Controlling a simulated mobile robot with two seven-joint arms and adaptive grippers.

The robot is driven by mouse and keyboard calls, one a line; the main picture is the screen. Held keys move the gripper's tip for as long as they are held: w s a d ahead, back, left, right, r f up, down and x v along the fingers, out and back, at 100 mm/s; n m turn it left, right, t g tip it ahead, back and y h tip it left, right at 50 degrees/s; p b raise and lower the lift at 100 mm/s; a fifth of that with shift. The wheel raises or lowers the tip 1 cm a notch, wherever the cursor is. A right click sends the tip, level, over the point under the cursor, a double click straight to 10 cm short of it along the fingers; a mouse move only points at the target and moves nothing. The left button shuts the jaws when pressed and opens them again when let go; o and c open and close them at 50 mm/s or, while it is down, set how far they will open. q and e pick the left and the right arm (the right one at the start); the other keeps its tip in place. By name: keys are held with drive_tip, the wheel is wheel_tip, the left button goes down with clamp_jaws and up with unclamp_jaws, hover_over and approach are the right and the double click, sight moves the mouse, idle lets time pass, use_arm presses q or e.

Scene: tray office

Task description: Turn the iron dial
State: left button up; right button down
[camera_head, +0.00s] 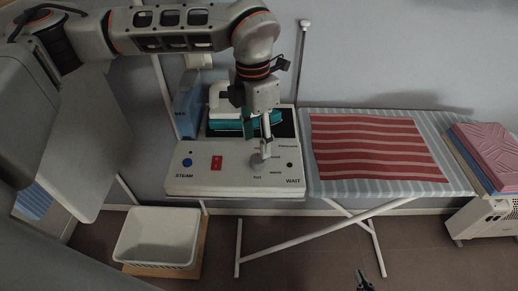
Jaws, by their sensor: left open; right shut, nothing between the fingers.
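The iron dial (256,163) is a grey round knob on the right part of a white control panel (215,187). Small labels surround it, and "WAIT" is printed at the panel's lower right. My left gripper (265,152) points down right at the dial, its fingers open. The gripper partly hides the dial, and I cannot tell whether it touches it. A teal and white iron (226,123) stands on a dark pad behind the panel. My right gripper (364,283) is shut and empty at the bottom edge, away from the panel.
A red switch (216,162) and a blue button (187,162) sit left of the dial. A striped ironing board (458,180) with a red striped cloth (365,148) is to the right, and folded textiles (487,150) lie beyond. A white basket (155,240) stands below.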

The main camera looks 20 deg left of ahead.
sight(258, 158)
use_arm(q)
drive_tip(key=shift+s+d+f, duration=0.15)
drive_tip(key=shift+f, duration=2.6)
drive_tip(key=c, duration=1.1)
